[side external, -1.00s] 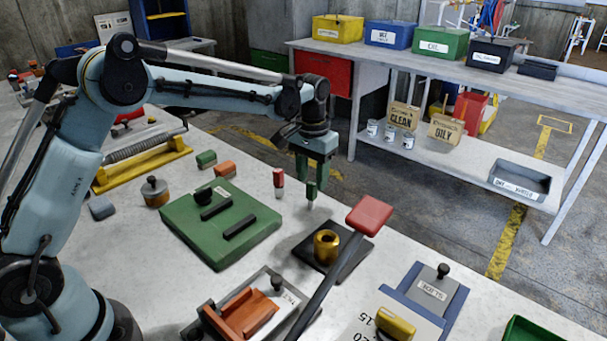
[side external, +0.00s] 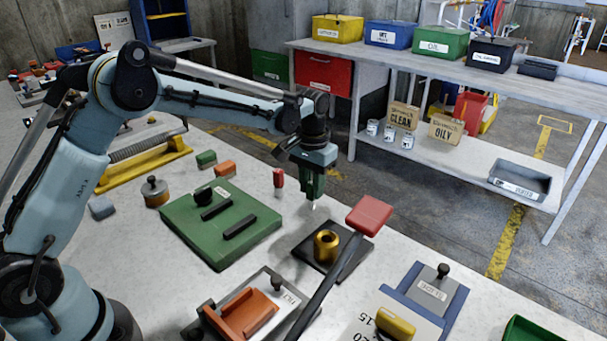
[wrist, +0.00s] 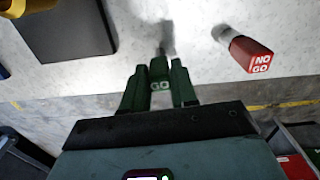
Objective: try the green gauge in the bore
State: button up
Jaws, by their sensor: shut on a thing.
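The green gauge (wrist: 159,70), marked GO, is pinched between the green fingers of my gripper (wrist: 158,92). In the side view my gripper (side external: 312,186) points down at the table's far edge, with a thin pale pin below it. I cannot tell whether the pin touches the table. The bore is in a brass cylinder (side external: 327,246) on a black base plate (side external: 308,252), nearer the camera than my gripper and apart from it. In the wrist view the base plate (wrist: 68,28) is at the top left, the brass only partly in frame.
The red NO GO gauge (wrist: 250,55) stands just beside my gripper; it also shows in the side view (side external: 279,178). A red-ended lever (side external: 369,214) slants beside the brass cylinder. A green plate (side external: 222,225) lies left of it. The floor drops away beyond the table edge.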

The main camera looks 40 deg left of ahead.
jog(key=shift+r, duration=2.5)
jog(key=s+d+r, duration=0.8)
jog(key=s+d, duration=0.2)
jog(key=d, duration=0.2)
notch_tip(320, 180, down, 6)
jog(key=shift+f, duration=0.25)
jog(key=shift+f, duration=1.75)
dwell(2.0)
